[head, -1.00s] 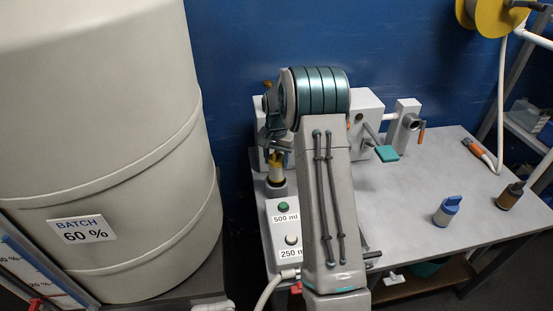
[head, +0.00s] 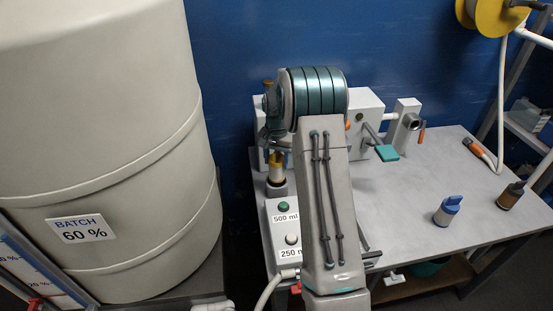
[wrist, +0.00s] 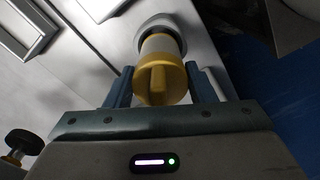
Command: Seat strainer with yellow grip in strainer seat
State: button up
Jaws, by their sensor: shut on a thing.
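The strainer's yellow grip (wrist: 152,84) is between my gripper's two fingers (wrist: 163,88) in the wrist view, and the gripper is shut on it. A pale strainer body (wrist: 160,44) shows beyond the grip, lined up with a light round collar (wrist: 160,22) that looks like the strainer seat. I cannot tell how deep it sits in the collar. In the head view the yellow strainer (head: 276,163) stands upright over the dark-rimmed seat (head: 276,188). My arm hides part of the gripper there.
A panel with 500 ml (head: 285,218) and 250 ml labels is in front of the seat. A large batch tank (head: 100,150) fills the left.

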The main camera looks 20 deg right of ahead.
aim_at(277, 172)
jog(key=shift+f+b, duration=2.15)
jog(key=shift+f, duration=0.9)
dwell(3.4)
dwell(0.3)
jog(key=o, duration=1.2)
jog(key=shift+c, duration=0.2)
